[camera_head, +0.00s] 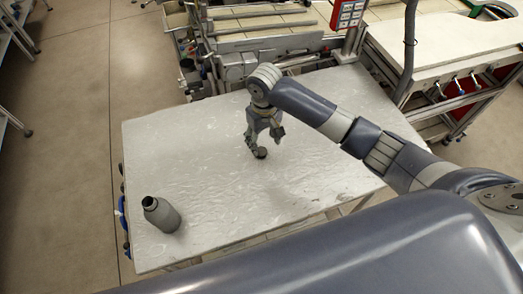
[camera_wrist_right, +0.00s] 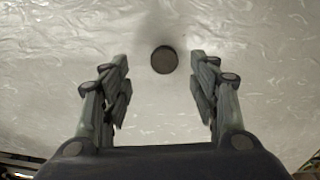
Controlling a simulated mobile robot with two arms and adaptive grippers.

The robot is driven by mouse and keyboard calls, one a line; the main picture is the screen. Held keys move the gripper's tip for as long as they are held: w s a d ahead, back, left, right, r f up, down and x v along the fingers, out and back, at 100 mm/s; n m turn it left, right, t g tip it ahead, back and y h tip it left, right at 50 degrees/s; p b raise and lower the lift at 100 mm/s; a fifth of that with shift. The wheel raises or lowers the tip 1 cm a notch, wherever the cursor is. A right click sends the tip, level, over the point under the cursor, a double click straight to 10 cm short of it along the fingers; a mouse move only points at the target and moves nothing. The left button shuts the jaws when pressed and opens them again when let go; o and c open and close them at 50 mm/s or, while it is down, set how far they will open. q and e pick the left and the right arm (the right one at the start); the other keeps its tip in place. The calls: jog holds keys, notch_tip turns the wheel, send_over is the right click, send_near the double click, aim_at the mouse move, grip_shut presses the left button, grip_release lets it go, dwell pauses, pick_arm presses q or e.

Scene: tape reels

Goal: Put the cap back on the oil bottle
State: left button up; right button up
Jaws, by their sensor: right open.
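The oil bottle (camera_head: 161,214) is a dark grey bottle with an open neck, standing near the left front corner of the white table. The cap (camera_head: 260,153) is a small dark round piece on the table, right below my right gripper (camera_head: 262,140). In the right wrist view the cap (camera_wrist_right: 164,60) lies ahead of and between the two spread fingers of my right gripper (camera_wrist_right: 161,75), touching neither. My right gripper is open and empty, pointing down. My left gripper does not show in either view.
The white table (camera_head: 200,140) is otherwise bare, with clear room between the cap and the bottle. A machine (camera_head: 260,50) stands behind the table's back edge. A second workbench (camera_head: 440,45) is at the back right. A blue item (camera_head: 122,206) hangs at the table's left edge.

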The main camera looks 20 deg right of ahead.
aim_at(262, 152)
jog(key=shift+a+f, duration=0.1)
jog(key=shift+f, duration=0.2)
jog(key=f+p, duration=0.1)
jog(key=f, duration=0.2)
jog(key=shift+a+f+p, duration=0.2)
jog(key=shift+f+p, duration=0.05)
jog(key=shift+p, duration=0.1)
jog(key=shift+f, duration=0.55)
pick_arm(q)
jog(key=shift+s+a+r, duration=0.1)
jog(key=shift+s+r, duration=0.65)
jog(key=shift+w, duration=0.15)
pick_arm(e)
jog(key=c, duration=0.8)
jog(key=shift+o, duration=0.2)
